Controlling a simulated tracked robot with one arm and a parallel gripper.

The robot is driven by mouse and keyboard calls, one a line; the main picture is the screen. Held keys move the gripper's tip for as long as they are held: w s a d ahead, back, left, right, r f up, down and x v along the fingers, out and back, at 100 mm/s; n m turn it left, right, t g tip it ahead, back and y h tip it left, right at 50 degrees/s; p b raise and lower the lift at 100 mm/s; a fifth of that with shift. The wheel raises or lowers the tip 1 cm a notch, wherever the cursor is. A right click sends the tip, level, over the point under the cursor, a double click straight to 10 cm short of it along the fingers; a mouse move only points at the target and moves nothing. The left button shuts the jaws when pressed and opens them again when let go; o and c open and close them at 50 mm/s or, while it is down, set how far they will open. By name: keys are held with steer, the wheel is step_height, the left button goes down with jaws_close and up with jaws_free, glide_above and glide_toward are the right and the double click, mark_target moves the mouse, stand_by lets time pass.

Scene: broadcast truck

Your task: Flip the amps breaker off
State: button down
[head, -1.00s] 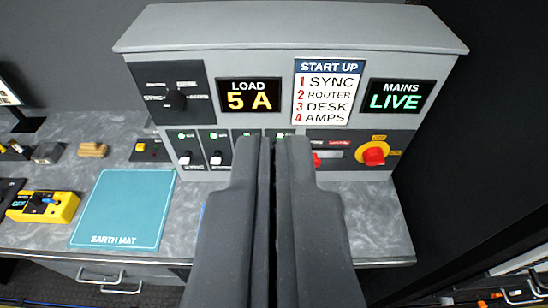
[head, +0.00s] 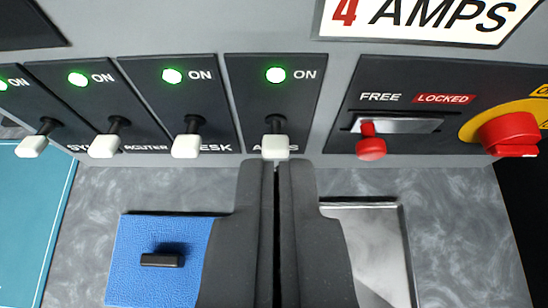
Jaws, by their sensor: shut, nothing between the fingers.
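The amps breaker (head: 302,110) is the rightmost of the row on the grey panel. Its green lamp is lit beside the word ON, and its white-tipped lever (head: 275,146) points down and out, partly covering its label. My gripper (head: 275,168) is shut and empty, with its fingertips just below the lever tip in the picture. I cannot tell whether they touch it.
Right of the amps breaker are a red slider (head: 371,148) at the FREE side of its slot and a red rotary knob (head: 510,134). Below lie a blue pad (head: 133,235) with a black handle and a shiny metal plate (head: 375,245). A teal mat (head: 25,210) is at left.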

steer(key=shift+w+f, duration=0.2)
steer(key=shift+f, duration=0.5)
steer(key=shift+w, duration=0.1)
glide_above(276, 138)
steer(key=s, duration=0.1)
steer(key=f, duration=0.2)
steer(key=f+p, duration=0.1)
steer(key=f, duration=0.2)
steer(key=shift+s+a+f, duration=0.1)
steer(key=shift+s+f, duration=0.1)
steer(key=shift+f, duration=0.15)
steer(key=f, duration=0.1)
steer(key=s+f, duration=0.1)
steer(key=f, duration=0.1)
steer(key=shift+s+f, duration=0.15)
steer(key=shift+f, duration=0.15)
